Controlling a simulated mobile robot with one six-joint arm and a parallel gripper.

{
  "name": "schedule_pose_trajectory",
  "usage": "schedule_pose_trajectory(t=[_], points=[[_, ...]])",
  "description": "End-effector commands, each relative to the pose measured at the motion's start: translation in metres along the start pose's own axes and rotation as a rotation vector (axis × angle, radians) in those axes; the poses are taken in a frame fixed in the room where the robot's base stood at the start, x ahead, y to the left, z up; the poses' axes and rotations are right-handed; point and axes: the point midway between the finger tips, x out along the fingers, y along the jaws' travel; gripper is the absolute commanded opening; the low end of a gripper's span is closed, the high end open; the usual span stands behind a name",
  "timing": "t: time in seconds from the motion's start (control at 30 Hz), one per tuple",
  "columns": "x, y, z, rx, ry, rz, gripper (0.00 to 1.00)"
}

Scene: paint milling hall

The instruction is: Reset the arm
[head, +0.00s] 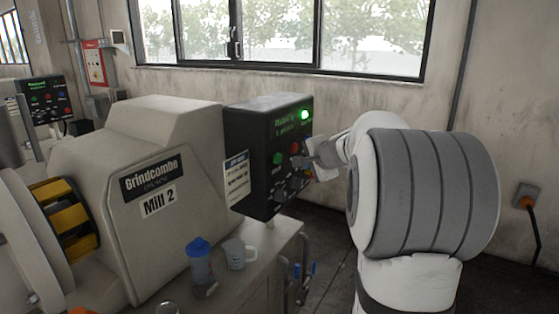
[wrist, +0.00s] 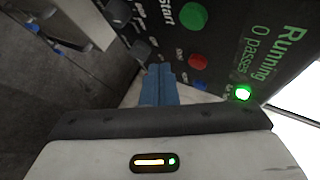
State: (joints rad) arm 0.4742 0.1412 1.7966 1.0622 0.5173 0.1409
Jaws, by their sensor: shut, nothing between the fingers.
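My gripper (head: 312,161) is shut and empty in front of the lower right part of the black control box (head: 251,145) on Mill 2 (head: 178,165). In the wrist view its blue-grey fingers (wrist: 158,72) lie together near the panel; I cannot tell whether they touch it. The panel has a green start button (wrist: 193,15), a red button (wrist: 197,61) and dark knobs (wrist: 117,12). Its display (wrist: 270,50) reads "Running, 0 passes", and a green lamp (wrist: 242,93) is lit. My arm hides part of the space right of the box.
A blue-lidded bottle (head: 200,262) and a grey mug (head: 238,254) stand on the bench below the box. Another control box (head: 46,98) is at the far left. A window (head: 370,38) and a wall socket (head: 525,195) are on the back wall.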

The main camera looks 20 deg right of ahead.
Motion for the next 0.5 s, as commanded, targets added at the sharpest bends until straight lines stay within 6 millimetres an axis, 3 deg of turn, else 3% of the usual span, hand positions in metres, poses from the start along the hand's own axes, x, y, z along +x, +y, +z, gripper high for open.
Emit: schedule_pose_trajectory(t=[0.37,0.47,0.5], points=[[-0.001,0.001,0.005,-0.012,-0.007,0.005,0.0],[-0.009,0.006,0.031,-0.082,-0.047,0.033,0.0],[-0.014,0.012,0.049,-0.133,-0.075,0.055,0.0]])
